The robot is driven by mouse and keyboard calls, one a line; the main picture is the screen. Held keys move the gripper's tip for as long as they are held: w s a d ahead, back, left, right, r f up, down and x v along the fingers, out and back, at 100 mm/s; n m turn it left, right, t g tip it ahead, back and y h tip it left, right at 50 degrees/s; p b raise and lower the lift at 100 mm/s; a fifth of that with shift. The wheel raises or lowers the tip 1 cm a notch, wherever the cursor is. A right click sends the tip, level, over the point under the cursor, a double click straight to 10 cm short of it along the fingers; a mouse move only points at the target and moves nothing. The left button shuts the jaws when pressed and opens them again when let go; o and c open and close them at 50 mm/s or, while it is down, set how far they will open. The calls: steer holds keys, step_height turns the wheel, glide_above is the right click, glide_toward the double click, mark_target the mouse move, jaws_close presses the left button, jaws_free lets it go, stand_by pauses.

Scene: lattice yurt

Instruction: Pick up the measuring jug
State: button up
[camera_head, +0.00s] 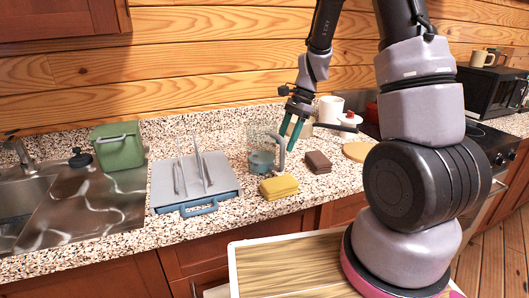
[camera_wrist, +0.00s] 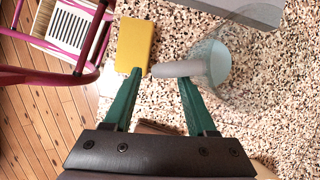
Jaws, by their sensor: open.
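The measuring jug (camera_head: 262,150) is clear with a pale bluish lower part and a grey handle on its right side. It stands upright on the speckled counter. In the wrist view the jug (camera_wrist: 212,62) is right of centre, its handle (camera_wrist: 178,69) pointing left. My gripper (camera_head: 291,142) is open and empty, tilted down beside the handle in the head view. In the wrist view the handle lies across the space just beyond the green fingertips of my gripper (camera_wrist: 160,78). I cannot tell whether they touch it.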

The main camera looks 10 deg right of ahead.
mark_target(282, 154)
steer(key=x, duration=0.5)
steer(key=shift+d+f, duration=0.2)
steer(key=shift+c, duration=0.4)
jaws_close()
stand_by(0.8)
